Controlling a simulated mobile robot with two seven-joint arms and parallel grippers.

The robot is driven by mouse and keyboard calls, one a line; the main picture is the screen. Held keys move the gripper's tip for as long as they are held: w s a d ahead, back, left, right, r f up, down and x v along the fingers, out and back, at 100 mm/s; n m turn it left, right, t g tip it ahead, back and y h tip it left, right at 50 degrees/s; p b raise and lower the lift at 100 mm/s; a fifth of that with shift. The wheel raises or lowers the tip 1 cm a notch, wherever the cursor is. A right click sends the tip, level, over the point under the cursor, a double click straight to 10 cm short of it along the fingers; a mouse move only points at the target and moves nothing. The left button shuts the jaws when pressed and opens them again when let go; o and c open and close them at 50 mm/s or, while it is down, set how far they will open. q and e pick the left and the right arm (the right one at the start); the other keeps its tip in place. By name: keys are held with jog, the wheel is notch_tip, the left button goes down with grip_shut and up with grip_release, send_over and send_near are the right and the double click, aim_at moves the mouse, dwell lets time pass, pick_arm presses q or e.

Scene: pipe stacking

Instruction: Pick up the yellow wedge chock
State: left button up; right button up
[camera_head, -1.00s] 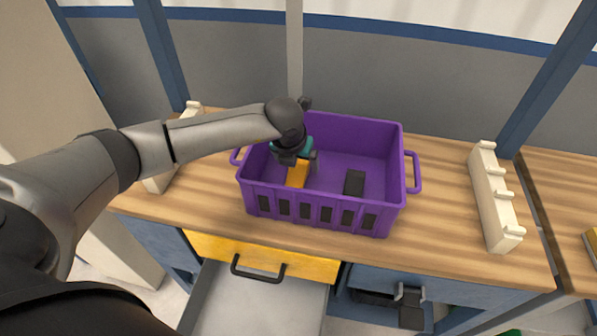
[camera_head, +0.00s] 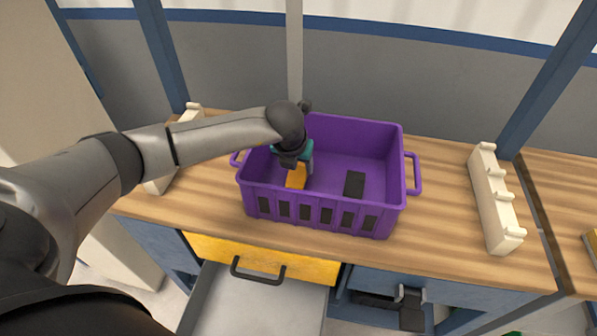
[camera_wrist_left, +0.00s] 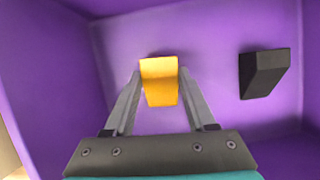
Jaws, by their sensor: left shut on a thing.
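The yellow wedge chock (camera_head: 297,178) is inside the purple crate (camera_head: 318,214), toward its left side. My left gripper (camera_head: 299,173) reaches down into the crate from above and is shut on the chock. In the left wrist view the chock (camera_wrist_left: 160,81) sits between the two fingertips of my left gripper (camera_wrist_left: 160,88). I cannot tell whether the chock still touches the crate floor. My right gripper is not in view.
A black wedge block (camera_head: 354,184) lies in the crate to the right of the chock. Cream racks stand left (camera_head: 160,181) and right (camera_head: 494,198) of the crate on the wooden bench (camera_head: 450,212). An open yellow-fronted drawer (camera_head: 262,259) sits below.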

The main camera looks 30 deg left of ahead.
pick_arm(q)
grip_shut()
jog(key=shift+r, duration=0.15)
